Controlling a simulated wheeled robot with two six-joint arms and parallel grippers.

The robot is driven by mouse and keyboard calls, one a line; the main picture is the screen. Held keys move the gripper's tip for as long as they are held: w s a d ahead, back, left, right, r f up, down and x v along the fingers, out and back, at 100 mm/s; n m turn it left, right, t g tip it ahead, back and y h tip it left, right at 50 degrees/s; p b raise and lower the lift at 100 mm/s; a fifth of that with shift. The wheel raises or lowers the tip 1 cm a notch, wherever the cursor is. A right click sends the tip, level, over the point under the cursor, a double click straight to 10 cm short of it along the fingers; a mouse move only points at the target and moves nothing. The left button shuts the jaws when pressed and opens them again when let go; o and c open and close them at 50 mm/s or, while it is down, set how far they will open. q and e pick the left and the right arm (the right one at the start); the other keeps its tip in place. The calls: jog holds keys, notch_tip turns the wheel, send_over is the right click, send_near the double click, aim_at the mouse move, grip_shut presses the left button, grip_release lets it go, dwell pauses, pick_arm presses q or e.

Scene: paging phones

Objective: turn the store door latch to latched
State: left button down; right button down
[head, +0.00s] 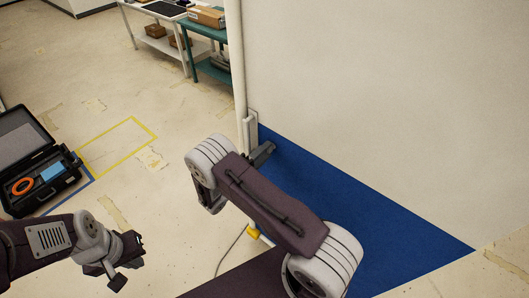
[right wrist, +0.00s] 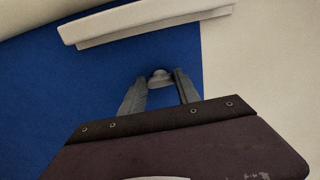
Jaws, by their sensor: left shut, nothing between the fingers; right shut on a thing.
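The store door latch shows in the right wrist view as a small grey rounded knob (right wrist: 160,76) between my right fingertips. My right gripper (head: 263,153) is shut on it, low by the edge of a pale wall; the fingers also show in the right wrist view (right wrist: 159,88). In the head view the knob is hidden by my arm and gripper, and I cannot tell which way the latch is turned. My left gripper (head: 129,265) is shut and empty, at the lower left above the floor, away from the latch.
A pale upright strip (head: 250,130) stands by the wall edge beside my right gripper. A blue area (head: 360,225) borders the pale wall (head: 380,90). An open black case (head: 35,165) lies at left. A teal table (head: 205,30) stands at the back. The floor between is mostly clear.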

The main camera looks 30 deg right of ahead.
jog(key=c, duration=0.9)
grip_release()
jog(key=b+v, duration=0.3)
jog(key=v, duration=0.6)
jog(key=shift+b, duration=0.35)
